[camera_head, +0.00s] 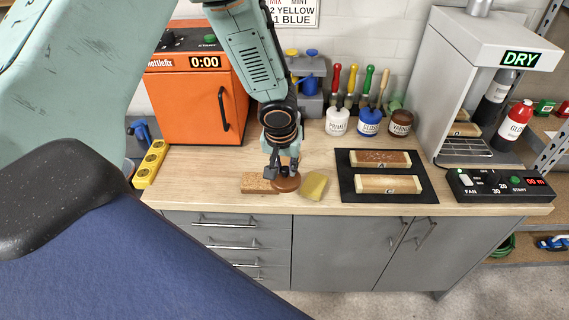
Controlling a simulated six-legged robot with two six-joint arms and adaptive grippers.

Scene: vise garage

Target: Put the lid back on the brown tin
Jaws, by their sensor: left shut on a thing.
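The brown tin (401,122), a small varnish jar, stands at the back of the counter, right of the white and blue tins. Its dark brown top shows from above. My left gripper (281,172) points down over the front of the counter, shut on a round brown lid (288,185). The lid is at or just above the counter top, between a cork-like block and a yellow sponge; whether it touches the wood I cannot tell. The fingers hide part of it. My right gripper is not in view.
The cork-like block (257,183) and yellow sponge (314,186) flank the lid. A black mat (388,197) with two wooden pieces lies to the right. White (337,122) and blue (369,121) tins and upright brushes stand left of the brown tin. A grey drying cabinet (440,75) stands right.

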